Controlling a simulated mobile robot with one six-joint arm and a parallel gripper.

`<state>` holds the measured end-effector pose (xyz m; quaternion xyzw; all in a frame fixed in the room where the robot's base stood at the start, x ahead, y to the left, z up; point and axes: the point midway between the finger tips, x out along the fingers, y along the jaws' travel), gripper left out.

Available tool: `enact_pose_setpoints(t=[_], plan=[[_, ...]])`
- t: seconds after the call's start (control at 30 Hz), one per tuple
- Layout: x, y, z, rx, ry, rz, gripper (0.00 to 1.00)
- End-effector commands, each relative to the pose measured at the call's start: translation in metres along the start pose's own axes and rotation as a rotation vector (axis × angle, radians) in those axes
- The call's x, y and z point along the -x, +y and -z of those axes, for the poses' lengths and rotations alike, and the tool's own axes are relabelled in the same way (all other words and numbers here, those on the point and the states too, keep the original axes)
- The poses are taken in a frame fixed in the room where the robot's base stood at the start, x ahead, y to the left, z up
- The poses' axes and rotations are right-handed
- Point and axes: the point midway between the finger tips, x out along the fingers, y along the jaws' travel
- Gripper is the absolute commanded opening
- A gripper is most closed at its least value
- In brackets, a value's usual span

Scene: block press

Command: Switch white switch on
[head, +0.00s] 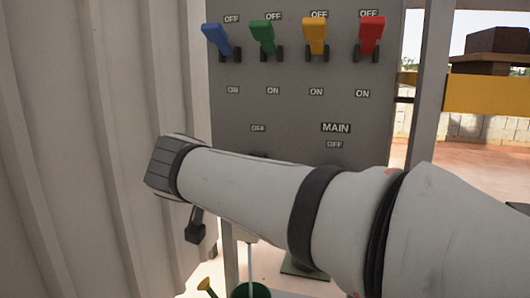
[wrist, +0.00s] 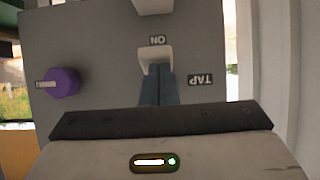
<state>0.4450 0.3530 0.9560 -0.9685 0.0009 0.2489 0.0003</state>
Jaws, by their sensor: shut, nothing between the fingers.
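A white switch (wrist: 155,58) shows in the wrist view on a grey panel (wrist: 105,80), beside an upside-down ON label (wrist: 157,40). My gripper (wrist: 158,80) is shut and empty. Its fingers point at the switch and meet its near edge in the picture; I cannot tell if they touch it. Part of the switch is hidden behind the fingers, and its exact position is unclear. In the head view my arm covers the lower panel, so the white switch does not show there.
Blue (head: 217,38), green (head: 263,36), yellow (head: 315,35) and red (head: 371,34) levers stand at their OFF labels. A purple knob (wrist: 62,83) sits left in the wrist view, a TAP label (wrist: 207,80) right. A corrugated wall (head: 100,120) stands close on the left.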

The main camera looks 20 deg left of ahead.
Motion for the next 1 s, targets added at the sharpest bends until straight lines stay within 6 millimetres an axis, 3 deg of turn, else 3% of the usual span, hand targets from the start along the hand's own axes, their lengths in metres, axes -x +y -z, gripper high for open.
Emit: enact_pose_setpoints(t=[1.0], plan=[[-0.007, -0.001, -0.015, 0.006, -0.010, -0.005, 0.00]])
